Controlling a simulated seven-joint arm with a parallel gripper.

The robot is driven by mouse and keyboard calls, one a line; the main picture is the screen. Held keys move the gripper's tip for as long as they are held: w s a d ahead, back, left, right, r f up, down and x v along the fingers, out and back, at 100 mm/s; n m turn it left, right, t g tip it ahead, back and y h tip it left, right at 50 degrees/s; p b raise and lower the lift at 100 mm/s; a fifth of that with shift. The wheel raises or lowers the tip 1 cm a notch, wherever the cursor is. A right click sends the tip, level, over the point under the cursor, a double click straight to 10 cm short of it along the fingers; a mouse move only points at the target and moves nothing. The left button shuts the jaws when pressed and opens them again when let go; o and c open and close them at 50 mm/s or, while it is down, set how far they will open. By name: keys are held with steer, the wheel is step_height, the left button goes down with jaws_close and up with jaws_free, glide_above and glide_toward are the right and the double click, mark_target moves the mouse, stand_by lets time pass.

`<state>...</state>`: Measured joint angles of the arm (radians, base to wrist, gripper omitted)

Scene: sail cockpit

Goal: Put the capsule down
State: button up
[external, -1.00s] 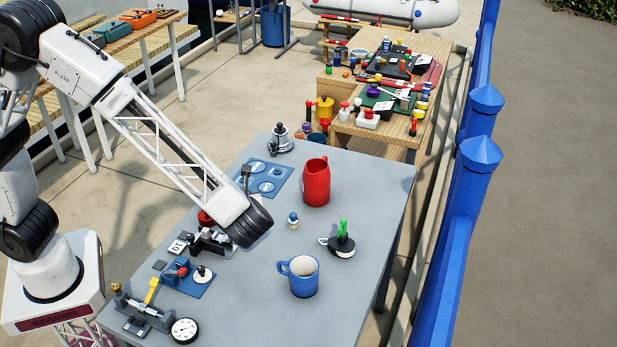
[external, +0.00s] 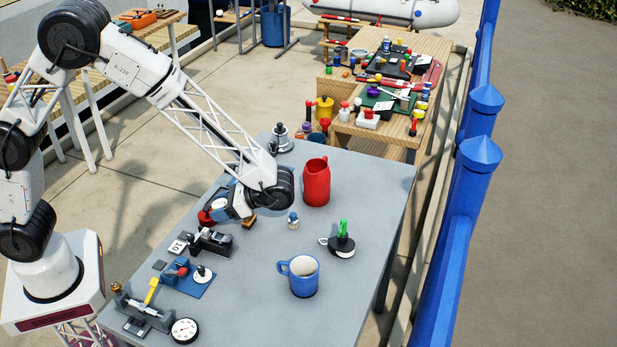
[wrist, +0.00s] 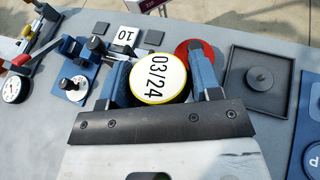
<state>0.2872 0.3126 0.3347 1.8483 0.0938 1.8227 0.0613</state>
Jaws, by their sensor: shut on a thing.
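My gripper (wrist: 160,62) is shut on a round piece (wrist: 160,78), which I take to be the capsule. Its white face reads "03/24" and has a yellow rim. The blue fingers grip it from both sides in the wrist view. In the external view my gripper (external: 226,209) is low over the left part of the grey table, left of the red jug.
A red round piece (wrist: 188,50) lies beside the right finger. A dark square tray with a peg (wrist: 258,92) is right of it. The red jug (external: 316,183), a small blue-topped bottle (external: 293,221) and a blue mug (external: 300,277) stand to the right. The table's front middle is clear.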

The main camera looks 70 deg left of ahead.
steer(key=n+g+h, duration=0.1)
steer(key=n+h, duration=0.2)
steer(key=h, duration=0.1)
steer(key=shift+n, duration=0.4)
steer(key=h, duration=0.1)
steer(key=n+h, duration=0.2)
steer(key=shift+w+d+r, duration=0.15)
steer(key=shift+w+r, duration=0.05)
steer(key=shift+w, duration=0.05)
steer(key=n+h, duration=0.1)
steer(key=n+t+h, duration=0.1)
steer(key=shift+w+r+n+h, duration=0.2)
steer(key=shift+w+n+h, duration=0.1)
steer(key=shift+n+h, duration=0.1)
steer(key=n+h, duration=0.1)
steer(key=w+n+t+h, duration=0.1)
steer(key=shift+r+n+h, duration=0.3)
steer(key=shift+r+h, duration=0.1)
steer(key=w+a+r+n+t+h, duration=0.3)
steer(key=w+n+t, duration=0.3)
steer(key=n+t, duration=0.1)
steer(key=w+a+r+n+t+h, duration=0.3)
steer(key=w+n+t, duration=0.2)
steer(key=n+t, duration=0.2)
steer(key=shift+w+f+m, duration=0.1)
steer(key=shift+f+m, duration=0.2)
steer(key=shift+f, duration=1.65)
steer(key=shift+f, duration=3.15)
